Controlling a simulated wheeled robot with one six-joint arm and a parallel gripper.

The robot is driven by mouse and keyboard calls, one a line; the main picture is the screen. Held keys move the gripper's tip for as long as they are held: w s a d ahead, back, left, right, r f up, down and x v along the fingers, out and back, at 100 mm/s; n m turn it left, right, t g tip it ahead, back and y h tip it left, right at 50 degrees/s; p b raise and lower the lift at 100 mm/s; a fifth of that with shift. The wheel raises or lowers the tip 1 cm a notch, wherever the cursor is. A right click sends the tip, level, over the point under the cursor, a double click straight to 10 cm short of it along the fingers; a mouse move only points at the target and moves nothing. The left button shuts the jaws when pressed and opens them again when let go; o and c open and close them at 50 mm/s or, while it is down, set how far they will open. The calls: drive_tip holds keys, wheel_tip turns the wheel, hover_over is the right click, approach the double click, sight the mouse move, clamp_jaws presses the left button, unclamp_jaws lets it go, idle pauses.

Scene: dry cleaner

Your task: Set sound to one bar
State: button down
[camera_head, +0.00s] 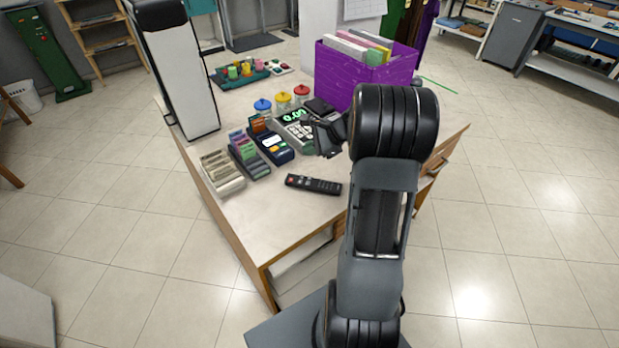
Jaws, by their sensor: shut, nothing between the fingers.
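A grey keypad device (289,133) with a lit green display reading about 0.00 stands on the table, partly hidden by my gripper. A dark blue device (262,148) with a pale screen and coloured keys stands just left of it. A black remote (301,182) with a red button lies in front of them. No sound bars are readable on any of these, so I cannot tell which one shows the sound level. My gripper (308,124) is shut and empty, at the right side of the keypad device. I cannot tell whether it touches it.
Card holders (222,172) stand at the table's left edge, near a tall white panel (183,80). Jars with coloured lids (283,100) and a purple file box (345,78) stand behind. The front of the tabletop (275,215) is clear.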

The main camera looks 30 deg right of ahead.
sight(310, 179)
drive_tip(key=n, duration=0.3)
drive_tip(key=shift+s+a, duration=0.1)
drive_tip(key=shift+f, duration=0.1)
idle(0.3)
wheel_tip(310, 179, down, 9)
drive_tip(key=b, duration=0.6)
drive_tip(key=shift+r+b, duration=0.2)
drive_tip(key=shift+b, duration=0.2)
drive_tip(key=shift+f, duration=0.1)
idle(1.6)
drive_tip(key=shift+f+b, duration=0.3)
drive_tip(key=shift+b, duration=0.05)
drive_tip(key=shift+f, duration=0.35)
idle(0.6)
drive_tip(key=shift+r, duration=0.1)
drive_tip(key=shift+r+p, duration=0.35)
drive_tip(key=shift+r, duration=0.35)
